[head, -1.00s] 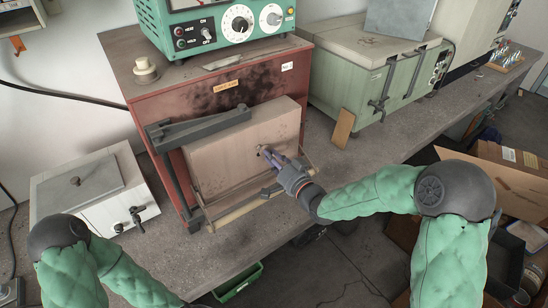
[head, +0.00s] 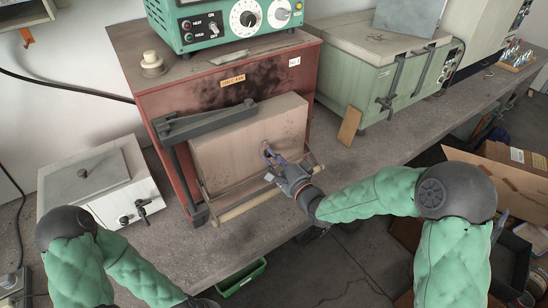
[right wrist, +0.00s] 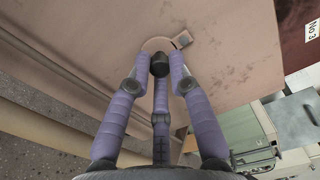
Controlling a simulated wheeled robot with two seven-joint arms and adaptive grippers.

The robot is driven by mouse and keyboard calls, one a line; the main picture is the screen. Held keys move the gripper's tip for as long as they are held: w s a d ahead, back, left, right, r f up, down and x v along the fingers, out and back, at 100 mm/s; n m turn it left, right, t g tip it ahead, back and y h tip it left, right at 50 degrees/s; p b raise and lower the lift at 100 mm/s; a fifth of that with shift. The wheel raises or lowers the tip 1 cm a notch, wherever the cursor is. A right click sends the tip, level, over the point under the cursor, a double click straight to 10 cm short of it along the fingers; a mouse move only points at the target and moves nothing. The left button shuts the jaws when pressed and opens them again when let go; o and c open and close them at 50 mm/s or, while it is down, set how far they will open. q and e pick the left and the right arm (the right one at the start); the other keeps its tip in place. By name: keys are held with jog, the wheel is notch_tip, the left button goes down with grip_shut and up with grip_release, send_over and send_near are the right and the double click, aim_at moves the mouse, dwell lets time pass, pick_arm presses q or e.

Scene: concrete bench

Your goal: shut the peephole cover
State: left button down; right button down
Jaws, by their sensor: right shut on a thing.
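The pale door (head: 225,150) stands upright on the front of the red furnace (head: 150,105). In the right wrist view a round plate, seemingly the peephole cover (right wrist: 152,44), lies flat on the door face (right wrist: 110,35). A small grey tab (right wrist: 183,39) sits at its edge. My right gripper (head: 268,155) is at the door's lower right. In the right wrist view its purple fingers (right wrist: 160,68) are shut on a dark knob (right wrist: 160,62) in front of the plate. The fingers hide part of the plate, and I cannot see the hole. My left gripper is out of view.
A grey bar (head: 205,122) runs along the door's upper left, and a wooden handle (head: 250,203) crosses below the door. A green instrument (head: 215,30) sits on the furnace. A white box (head: 95,185) stands left; a green chest (head: 375,65) stands right.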

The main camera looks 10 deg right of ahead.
jog(key=shift+a+m, duration=0.1)
jog(key=shift+m, duration=0.2)
jog(key=shift+f, duration=0.1)
jog(key=c, duration=1.1)
grip_release()
jog(key=shift+s, duration=0.1)
jog(key=v, duration=1.2)
